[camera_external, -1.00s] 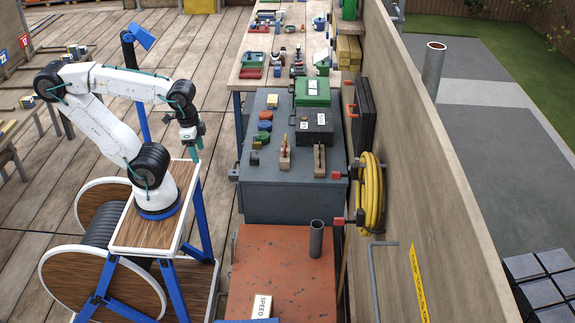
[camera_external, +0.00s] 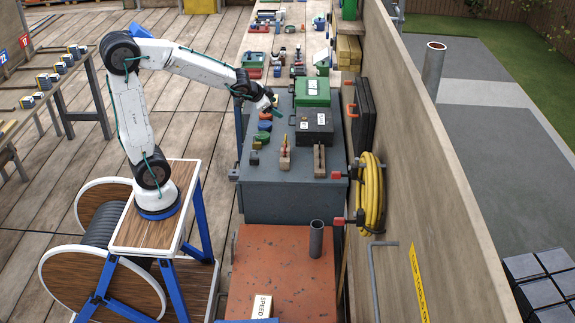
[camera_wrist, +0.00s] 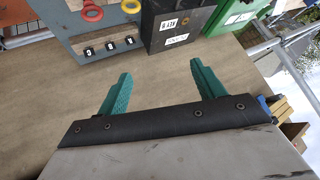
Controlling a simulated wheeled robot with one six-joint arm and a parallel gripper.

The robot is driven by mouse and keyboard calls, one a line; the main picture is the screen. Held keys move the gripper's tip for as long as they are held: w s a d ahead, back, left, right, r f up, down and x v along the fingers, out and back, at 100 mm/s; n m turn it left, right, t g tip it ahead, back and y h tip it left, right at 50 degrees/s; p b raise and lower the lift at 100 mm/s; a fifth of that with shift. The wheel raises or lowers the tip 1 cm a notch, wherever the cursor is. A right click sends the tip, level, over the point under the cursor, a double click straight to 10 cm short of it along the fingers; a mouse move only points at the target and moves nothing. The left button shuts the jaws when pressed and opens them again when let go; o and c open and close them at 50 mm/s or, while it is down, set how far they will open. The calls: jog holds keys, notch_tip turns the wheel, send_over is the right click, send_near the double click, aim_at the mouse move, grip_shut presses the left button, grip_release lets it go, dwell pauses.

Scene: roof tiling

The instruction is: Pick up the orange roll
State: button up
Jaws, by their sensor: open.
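Several small coloured pieces lie in a row along the left of the grey bench top (camera_external: 270,186) in the external view. One looks orange (camera_external: 262,137), but it is too small to tell whether it is a roll. My gripper (camera_external: 272,104) is above the far part of the bench, close to the coloured row and left of the green case. In the wrist view its teal fingers (camera_wrist: 160,69) are apart with nothing between them.
A green case (camera_external: 312,92) and a black case (camera_external: 314,127) stand right of my gripper; the black case also shows in the wrist view (camera_wrist: 172,30). Two wooden holders (camera_external: 285,160) stand nearer. A wall with a yellow hose (camera_external: 371,195) borders the right side.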

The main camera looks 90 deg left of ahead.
jog(key=w+a+f+t, duration=0.1)
jog(key=a+f, duration=0.2)
jog(key=a, duration=0.5)
jog(key=w+a+f+t, duration=0.2)
jog(key=a+f, duration=0.1)
jog(key=a, duration=0.5)
jog(key=t, duration=0.3)
send_over(270, 116)
jog(key=shift+m+h, duration=0.3)
jog(key=shift+h, duration=0.1)
jog(key=f, duration=1)
jog(key=shift+d, duration=0.3)
jog(key=s+f+t, duration=0.1)
jog(key=s+f, duration=0.1)
jog(key=s+a+f+t+h, duration=0.1)
jog(key=s+f, duration=0.1)
jog(key=s, duration=0.1)
jog(key=s+a+f+t, duration=0.1)
jog(key=s+f, duration=0.1)
jog(key=shift+s+h, duration=0.25)
jog(key=shift+h, duration=0.05)
jog(key=shift+s+f, duration=0.1)
jog(key=shift+f, duration=0.2)
jog(key=x, duration=0.7)
jog(key=shift+w+d+f, duration=0.1)
jog(key=shift+w+f, duration=0.05)
jog(key=shift+w, duration=0.15)
jog(key=c, duration=0.8)
